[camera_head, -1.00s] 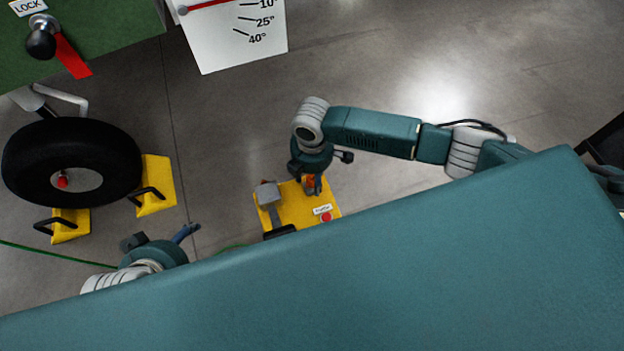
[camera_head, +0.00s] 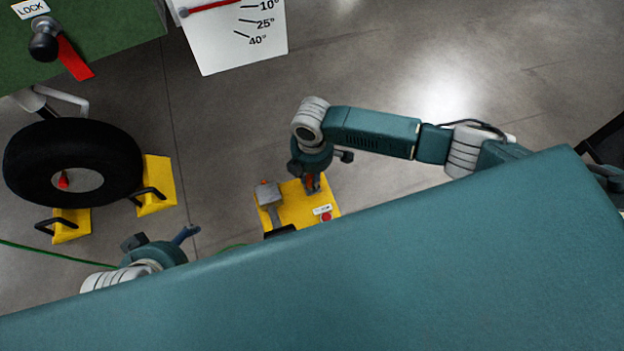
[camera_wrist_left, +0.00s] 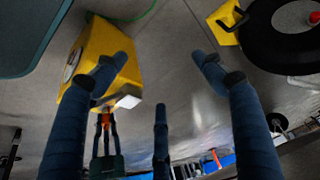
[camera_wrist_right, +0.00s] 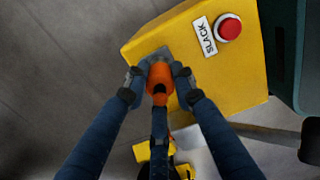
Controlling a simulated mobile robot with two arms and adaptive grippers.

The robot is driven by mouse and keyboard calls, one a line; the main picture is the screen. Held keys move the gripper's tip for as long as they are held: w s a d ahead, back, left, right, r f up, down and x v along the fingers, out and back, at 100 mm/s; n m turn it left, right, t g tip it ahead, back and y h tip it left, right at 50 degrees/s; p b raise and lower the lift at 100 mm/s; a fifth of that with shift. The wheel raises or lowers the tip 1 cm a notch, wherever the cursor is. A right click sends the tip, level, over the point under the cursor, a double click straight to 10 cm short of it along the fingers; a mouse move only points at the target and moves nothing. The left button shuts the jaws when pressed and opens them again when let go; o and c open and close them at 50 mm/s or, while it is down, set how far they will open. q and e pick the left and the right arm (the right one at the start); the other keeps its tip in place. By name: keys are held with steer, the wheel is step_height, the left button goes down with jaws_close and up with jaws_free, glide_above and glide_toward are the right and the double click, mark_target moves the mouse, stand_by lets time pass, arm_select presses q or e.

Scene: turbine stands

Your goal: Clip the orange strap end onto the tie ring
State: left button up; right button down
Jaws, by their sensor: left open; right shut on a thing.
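The orange strap end (camera_wrist_right: 160,75) is between the fingers of my right gripper (camera_wrist_right: 159,82), which is shut on it. It sits against a grey part on top of a yellow box (camera_wrist_right: 150,35). In the head view my right gripper (camera_head: 311,185) is over that box (camera_head: 295,208), with a bit of orange between its fingers. My left gripper (camera_head: 184,242) is open and empty, left of the box and apart from it. The left wrist view shows its spread fingers (camera_wrist_left: 160,75) and the orange strap end (camera_wrist_left: 103,120) beyond. I cannot make out a tie ring.
A red button (camera_wrist_right: 229,28) and a SLACK label (camera_wrist_right: 202,36) are on the box. A black wheel (camera_head: 72,145) stands between yellow chocks (camera_head: 157,183) at left. A green panel (camera_head: 100,30) and white angle plate (camera_head: 240,40) are above. Grey floor lies between.

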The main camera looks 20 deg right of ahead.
arm_select(q)
steer(key=shift+s+a+r+g+p, duration=0.15)
steer(key=shift+s+g+p, duration=0.15)
steer(key=shift+s, duration=0.25)
steer(key=shift+s+a+g+p, duration=0.15)
steer(key=shift+s+g+p, duration=0.1)
steer(key=shift+s, duration=0.3)
arm_select(e)
steer(key=shift+r, duration=0.4)
arm_select(q)
steer(key=shift+s, duration=0.1)
arm_select(e)
steer(key=shift+r, duration=0.15)
steer(key=shift+r+p, duration=0.65)
steer(key=shift+p, duration=0.2)
arm_select(q)
step_height(320, 180, down, 7)
steer(key=p, duration=0.1)
steer(key=shift+w+g, duration=0.35)
arm_select(e)
steer(key=shift+r, duration=0.7)
